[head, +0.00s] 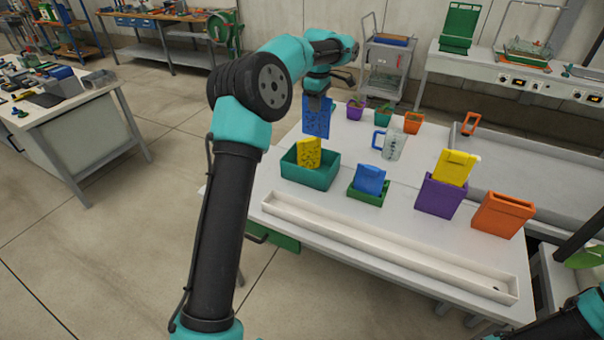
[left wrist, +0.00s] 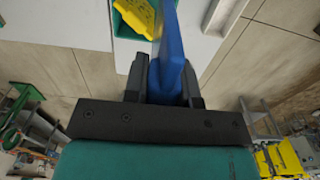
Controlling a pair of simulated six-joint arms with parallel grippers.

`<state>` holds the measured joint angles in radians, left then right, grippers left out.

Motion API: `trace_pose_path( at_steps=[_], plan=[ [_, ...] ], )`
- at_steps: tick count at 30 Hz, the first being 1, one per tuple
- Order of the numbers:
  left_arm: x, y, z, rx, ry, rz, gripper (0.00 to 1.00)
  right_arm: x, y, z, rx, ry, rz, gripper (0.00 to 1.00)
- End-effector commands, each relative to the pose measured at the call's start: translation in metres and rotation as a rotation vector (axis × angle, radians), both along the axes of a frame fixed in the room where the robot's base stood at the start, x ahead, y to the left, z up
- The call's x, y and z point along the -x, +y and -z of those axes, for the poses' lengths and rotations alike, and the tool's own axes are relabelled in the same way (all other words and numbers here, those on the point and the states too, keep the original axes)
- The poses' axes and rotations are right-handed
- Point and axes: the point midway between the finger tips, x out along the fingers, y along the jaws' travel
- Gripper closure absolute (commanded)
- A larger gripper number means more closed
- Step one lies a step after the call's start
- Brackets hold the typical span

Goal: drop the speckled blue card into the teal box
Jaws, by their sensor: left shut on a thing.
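The speckled blue card (head: 316,120) is upright in my left gripper (head: 318,92), which is shut on its top edge. It hangs above the back of the teal box (head: 310,176), apart from it as far as I can tell. A speckled yellow card (head: 309,153) stands in that box. In the left wrist view the blue card (left wrist: 172,55) is between the two dark fingers (left wrist: 167,78), with the yellow card (left wrist: 135,16) and part of the teal box (left wrist: 120,28) beyond it. My right gripper is out of view.
A green holder (head: 367,194) with a plain blue card (head: 370,179), a purple box (head: 440,196) with a yellow card (head: 455,167) and an orange box (head: 502,215) stand to the right. A clear jug (head: 394,145) and small pots are behind. A long white trough (head: 390,250) runs along the front.

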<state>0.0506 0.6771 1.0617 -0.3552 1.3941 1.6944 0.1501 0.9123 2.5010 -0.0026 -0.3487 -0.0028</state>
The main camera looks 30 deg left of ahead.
Motion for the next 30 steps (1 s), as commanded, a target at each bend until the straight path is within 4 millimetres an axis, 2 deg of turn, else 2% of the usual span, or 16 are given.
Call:
trace_pose_path(
  at_steps=[7, 11, 14, 27, 30],
  plan=[
    [0.000, 0.000, 0.000, 0.000, 0.000, 0.000, 0.98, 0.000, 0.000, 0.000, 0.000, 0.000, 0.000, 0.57],
    [0.000, 0.000, 0.007, 0.000, 0.000, 0.000, 0.98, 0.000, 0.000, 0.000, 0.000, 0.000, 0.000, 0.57],
    [0.000, 0.000, 0.021, 0.000, 0.003, 0.000, 0.98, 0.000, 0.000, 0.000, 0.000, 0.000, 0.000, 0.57],
    [0.000, 0.000, 0.112, 0.000, 0.003, 0.001, 0.98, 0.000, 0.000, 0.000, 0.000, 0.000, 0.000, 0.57],
    [0.000, 0.000, 0.126, 0.001, 0.001, 0.001, 0.98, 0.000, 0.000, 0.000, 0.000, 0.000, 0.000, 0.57]
  ],
)
